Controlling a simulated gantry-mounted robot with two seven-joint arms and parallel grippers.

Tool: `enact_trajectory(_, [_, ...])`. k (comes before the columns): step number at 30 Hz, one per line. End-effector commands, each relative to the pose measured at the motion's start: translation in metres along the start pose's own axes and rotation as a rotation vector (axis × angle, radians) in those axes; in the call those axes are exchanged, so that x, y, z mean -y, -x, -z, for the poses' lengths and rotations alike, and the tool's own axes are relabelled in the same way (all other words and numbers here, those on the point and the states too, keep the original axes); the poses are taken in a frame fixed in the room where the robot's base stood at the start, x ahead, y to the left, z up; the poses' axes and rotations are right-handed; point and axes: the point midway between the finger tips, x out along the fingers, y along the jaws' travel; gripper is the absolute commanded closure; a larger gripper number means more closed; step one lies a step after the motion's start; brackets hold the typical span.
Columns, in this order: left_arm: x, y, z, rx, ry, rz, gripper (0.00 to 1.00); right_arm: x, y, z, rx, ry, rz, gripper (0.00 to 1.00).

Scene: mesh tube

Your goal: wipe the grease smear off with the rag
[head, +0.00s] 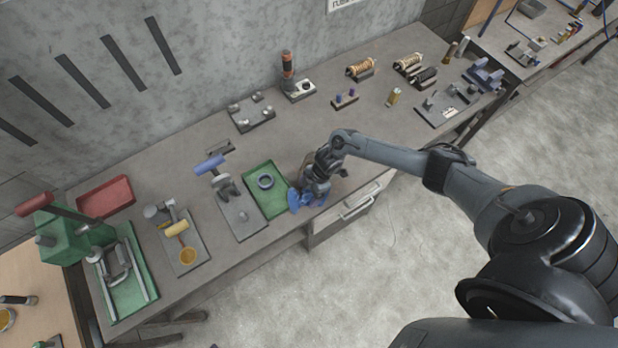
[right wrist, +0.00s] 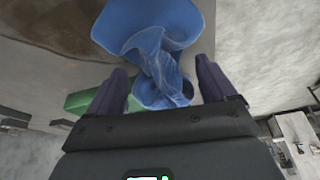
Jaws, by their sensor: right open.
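The blue rag (head: 296,201) lies bunched near the front edge of the bench, beside the green tray, partly covered by my right gripper (head: 312,193). In the right wrist view the rag (right wrist: 155,30) is a wide blue fold with a narrow gathered middle. My right gripper (right wrist: 160,68) is open, with a dark finger on each side of the gathered part; whether they touch it I cannot tell. A dark brown patch (right wrist: 50,42) on the bench, left of the rag in that view, looks like the grease smear. I cannot make the smear out in the head view. My left gripper is not in view.
A grey plate with a blue-handled tool (head: 209,165) stands further left. A drawer (head: 355,204) is below the bench edge. The bench behind my right gripper has some bare room.

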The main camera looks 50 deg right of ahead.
Motion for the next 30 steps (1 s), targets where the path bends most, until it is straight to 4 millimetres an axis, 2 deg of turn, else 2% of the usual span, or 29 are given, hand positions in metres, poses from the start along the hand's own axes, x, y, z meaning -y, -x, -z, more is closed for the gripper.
enact_trajectory(11, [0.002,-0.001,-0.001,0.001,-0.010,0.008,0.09,0.000,-0.001,-0.001,0.000,0.000,0.000,0.15])
enact_trajectory(25, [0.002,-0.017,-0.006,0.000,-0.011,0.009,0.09,0.000,-0.021,-0.008,0.000,0.001,0.000,0.15])
enact_trajectory(30, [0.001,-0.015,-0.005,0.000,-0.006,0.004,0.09,0.000,-0.018,-0.007,0.000,0.000,0.001,0.29])
